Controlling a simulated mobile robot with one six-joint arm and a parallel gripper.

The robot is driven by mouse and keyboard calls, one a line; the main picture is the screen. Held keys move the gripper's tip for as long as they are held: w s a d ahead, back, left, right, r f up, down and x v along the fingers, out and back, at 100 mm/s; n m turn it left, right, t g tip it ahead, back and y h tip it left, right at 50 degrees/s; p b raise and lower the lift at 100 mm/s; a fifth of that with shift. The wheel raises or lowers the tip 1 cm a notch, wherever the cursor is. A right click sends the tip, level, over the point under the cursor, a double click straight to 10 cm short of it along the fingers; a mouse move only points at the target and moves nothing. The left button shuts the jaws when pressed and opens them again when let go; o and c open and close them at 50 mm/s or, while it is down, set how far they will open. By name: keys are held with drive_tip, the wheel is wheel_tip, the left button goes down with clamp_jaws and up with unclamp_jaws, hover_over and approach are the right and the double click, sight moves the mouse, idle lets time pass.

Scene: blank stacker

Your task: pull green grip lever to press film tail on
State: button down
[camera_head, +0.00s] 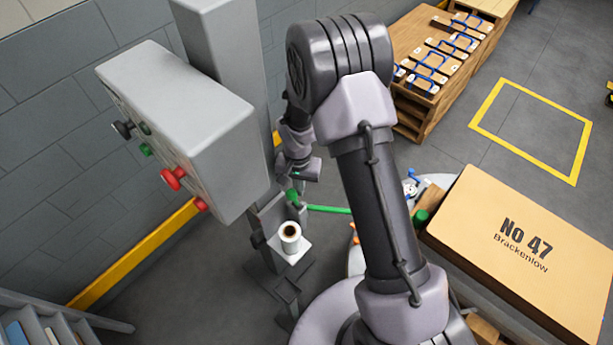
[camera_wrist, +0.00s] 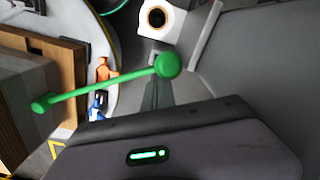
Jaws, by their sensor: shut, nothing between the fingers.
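The green grip lever (camera_head: 328,209) is a thin green bar on the stacker, below my gripper and partly hidden behind my arm in the head view. In the wrist view the lever (camera_wrist: 105,84) runs slantwise from a round green knob at right to a green end at left. My gripper (camera_head: 300,177) is shut and empty, close above the knob end; I cannot tell whether it touches. Its housing with a green light (camera_wrist: 170,150) fills the bottom of the wrist view, and the fingertips are not clear. A white film roll (camera_head: 290,238) stands on a small shelf near the knob.
A grey control box (camera_head: 190,110) with red, green and black knobs hangs left of my arm. A large carton (camera_head: 525,255) marked No 47 is at right. A wooden bench (camera_head: 440,55) with blue-handled items stands behind. A yellow rail (camera_head: 140,250) runs along the wall.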

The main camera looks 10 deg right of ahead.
drive_tip(key=shift+d, duration=0.1)
drive_tip(key=w+d, duration=0.4)
drive_tip(key=d, duration=0.1)
drive_tip(key=shift+d+r, duration=0.2)
drive_tip(key=shift+r, duration=0.05)
drive_tip(key=shift+r, duration=0.1)
wheel_tip(320, 180, up, 9)
drive_tip(key=p, duration=0.6)
